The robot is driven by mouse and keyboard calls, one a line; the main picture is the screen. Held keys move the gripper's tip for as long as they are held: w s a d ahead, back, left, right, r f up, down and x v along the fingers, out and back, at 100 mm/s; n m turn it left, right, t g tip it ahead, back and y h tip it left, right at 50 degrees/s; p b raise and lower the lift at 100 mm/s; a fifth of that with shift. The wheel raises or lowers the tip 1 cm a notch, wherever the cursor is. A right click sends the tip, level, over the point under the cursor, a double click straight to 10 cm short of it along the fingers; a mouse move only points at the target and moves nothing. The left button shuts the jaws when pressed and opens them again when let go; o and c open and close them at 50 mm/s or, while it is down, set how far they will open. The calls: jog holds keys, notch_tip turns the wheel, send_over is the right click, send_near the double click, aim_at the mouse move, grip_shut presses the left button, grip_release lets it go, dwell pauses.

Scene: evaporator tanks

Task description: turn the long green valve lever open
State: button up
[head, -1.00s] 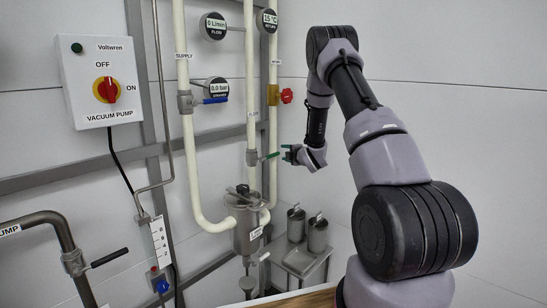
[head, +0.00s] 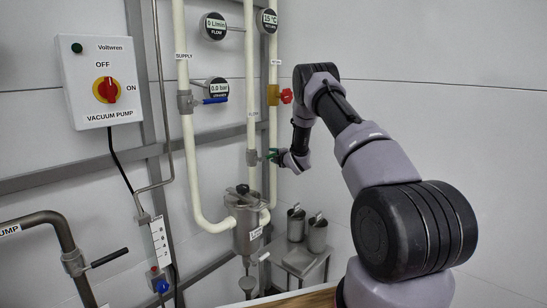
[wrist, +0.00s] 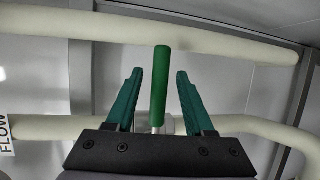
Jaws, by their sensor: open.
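The long green valve lever (wrist: 160,88) stands between the two green fingers of my gripper (wrist: 158,85) in the wrist view. There is a visible gap on each side, so the fingers do not touch it. My gripper is open. In the head view my gripper (head: 273,155) is at the valve (head: 252,157) on the middle pipe labelled FLOW. There the lever is mostly hidden by the fingers.
A blue-handled valve (head: 213,101) sits on the supply pipe (head: 182,140) to the left. A red knob (head: 287,96) is above my gripper on the right pipe. A steel vessel (head: 246,220) stands below. The wall to the right is clear.

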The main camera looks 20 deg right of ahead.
jog(key=shift+c, duration=0.3)
grip_shut()
dwell(1.2)
